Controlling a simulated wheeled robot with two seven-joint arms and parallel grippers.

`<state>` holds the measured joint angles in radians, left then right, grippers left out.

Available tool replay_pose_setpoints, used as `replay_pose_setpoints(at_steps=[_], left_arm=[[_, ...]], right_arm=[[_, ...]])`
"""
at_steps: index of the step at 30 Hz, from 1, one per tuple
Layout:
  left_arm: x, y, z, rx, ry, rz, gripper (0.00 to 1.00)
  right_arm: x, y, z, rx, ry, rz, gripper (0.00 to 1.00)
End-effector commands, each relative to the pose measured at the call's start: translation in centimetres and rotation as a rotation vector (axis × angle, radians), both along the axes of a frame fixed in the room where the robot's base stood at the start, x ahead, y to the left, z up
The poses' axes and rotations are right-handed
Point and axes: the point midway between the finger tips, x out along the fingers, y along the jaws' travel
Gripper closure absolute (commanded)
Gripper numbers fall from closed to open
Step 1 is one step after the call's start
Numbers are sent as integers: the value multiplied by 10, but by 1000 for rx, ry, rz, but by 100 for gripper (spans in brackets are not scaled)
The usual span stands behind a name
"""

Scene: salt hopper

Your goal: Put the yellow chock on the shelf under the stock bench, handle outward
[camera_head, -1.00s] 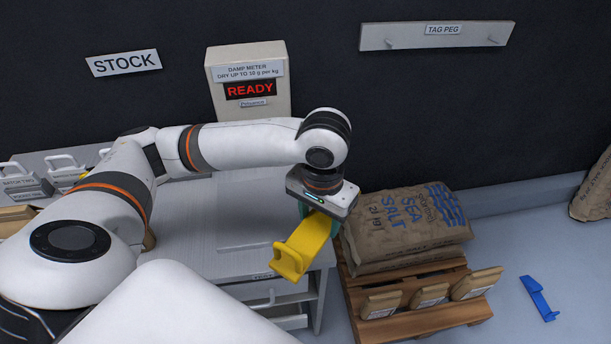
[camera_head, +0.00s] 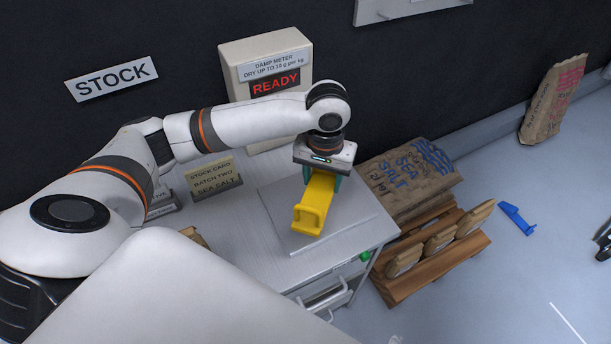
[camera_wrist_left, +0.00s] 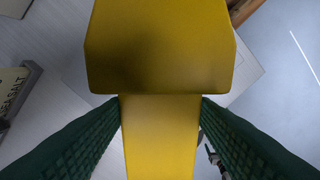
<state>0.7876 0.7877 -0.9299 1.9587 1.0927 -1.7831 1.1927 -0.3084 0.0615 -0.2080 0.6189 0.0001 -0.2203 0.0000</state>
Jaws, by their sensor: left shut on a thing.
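My left gripper (camera_head: 322,178) is shut on the yellow chock (camera_head: 318,190), holding it by its far end. The chock's handle end points down the picture, toward me. In the head view the chock overlaps the stock bench top (camera_head: 245,240) near its right side; its height above the top is hard to judge. In the left wrist view the chock (camera_wrist_left: 160,50) fills the middle between the green fingers (camera_wrist_left: 160,130). Under the bench top, handles (camera_head: 325,297) show at the front; the shelf cannot be made out clearly.
A thin grey plate (camera_head: 350,220) lies on the bench. A stock card (camera_head: 214,180) and the damp meter (camera_head: 262,60), reading READY, stand behind. At right are a pallet (camera_head: 400,290) with a salt sack (camera_head: 405,185), and a blue object (camera_head: 516,218) on the floor.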

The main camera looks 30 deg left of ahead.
Motion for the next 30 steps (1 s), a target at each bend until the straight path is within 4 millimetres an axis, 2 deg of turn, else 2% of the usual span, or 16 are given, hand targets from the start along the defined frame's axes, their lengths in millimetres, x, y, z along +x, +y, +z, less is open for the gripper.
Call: replay_pose_setpoints(at_steps=[6, 12, 19, 25, 30], left_arm=[[1, 0, -42, 0, 3, 6, 85], [1, 0, -59, 0, 0, 5, 85], [1, 0, -89, 1, 2, 5, 85], [1, 0, -94, 0, -1, 4, 85], [1, 0, -95, 0, 0, 4, 85]], right_arm=[[9, -19, 1, -23, -12, -4, 22], [14, -27, 2, -33, -19, -5, 22], [11, -22, 3, -26, -15, -3, 22], [7, -9, 2, -12, -11, -3, 22], [7, -8, 3, -10, -10, -2, 22]])
